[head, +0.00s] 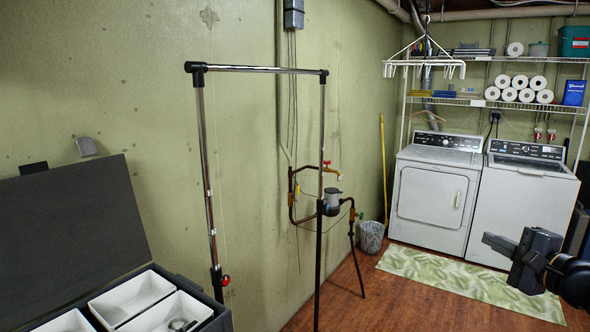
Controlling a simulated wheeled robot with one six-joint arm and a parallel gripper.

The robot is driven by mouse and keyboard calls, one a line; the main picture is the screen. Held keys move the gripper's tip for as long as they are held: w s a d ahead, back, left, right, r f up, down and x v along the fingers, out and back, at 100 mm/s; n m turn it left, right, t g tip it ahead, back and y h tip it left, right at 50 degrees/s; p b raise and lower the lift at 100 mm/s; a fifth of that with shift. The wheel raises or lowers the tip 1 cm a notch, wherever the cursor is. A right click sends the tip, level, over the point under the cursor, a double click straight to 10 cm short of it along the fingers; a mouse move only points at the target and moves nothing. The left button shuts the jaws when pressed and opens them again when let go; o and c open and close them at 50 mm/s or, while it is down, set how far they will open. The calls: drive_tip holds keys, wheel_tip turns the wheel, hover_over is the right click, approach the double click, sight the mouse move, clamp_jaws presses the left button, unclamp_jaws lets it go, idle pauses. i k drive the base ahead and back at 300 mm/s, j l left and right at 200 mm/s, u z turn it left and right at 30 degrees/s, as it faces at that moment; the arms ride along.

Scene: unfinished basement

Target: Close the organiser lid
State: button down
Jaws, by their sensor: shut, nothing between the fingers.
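The organiser (226,321) is a dark grey box at the lower left, cut off by the picture's edges. Its lid (75,235) stands open, raised and leaning back towards the wall. White compartments (136,298) show inside, and one holds a small metallic item (183,325). My gripper (496,244) is at the lower right, far from the organiser, pointing left. Its fingers are shut and empty.
A metal garment rack (208,160) stands between the organiser and my gripper. Pipes and a water meter (332,196) run along the green wall. A dryer (433,196), a washer (522,210) and a leaf-pattern rug (460,282) are behind my gripper.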

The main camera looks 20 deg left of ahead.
sight(68, 231)
drive_tip(key=i+l+u, duration=0.1)
drive_tip(key=i, duration=0.45)
drive_tip(key=i+l+u, duration=0.1)
drive_tip(key=i, duration=0.4)
drive_tip(key=i+l+u, duration=0.1)
drive_tip(key=i+l, duration=0.15)
drive_tip(key=i, duration=0.3)
drive_tip(key=i+u, duration=0.2)
drive_tip(key=u, duration=0.25)
drive_tip(key=i+u, duration=0.2)
drive_tip(key=u, duration=0.25)
drive_tip(key=i+u, duration=0.2)
drive_tip(key=u, duration=0.25)
drive_tip(key=i+l+u, duration=0.15)
drive_tip(key=u, duration=0.3)
drive_tip(key=i+l+u, duration=0.1)
drive_tip(key=i+u, duration=0.15)
drive_tip(key=u, duration=0.15)
drive_tip(key=i+l+u, duration=0.15)
drive_tip(key=u, duration=0.25)
drive_tip(key=i+l+u, duration=0.25)
drive_tip(key=u, duration=0.15)
drive_tip(key=i+l+u, duration=0.15)
drive_tip(key=l+u, duration=0.2)
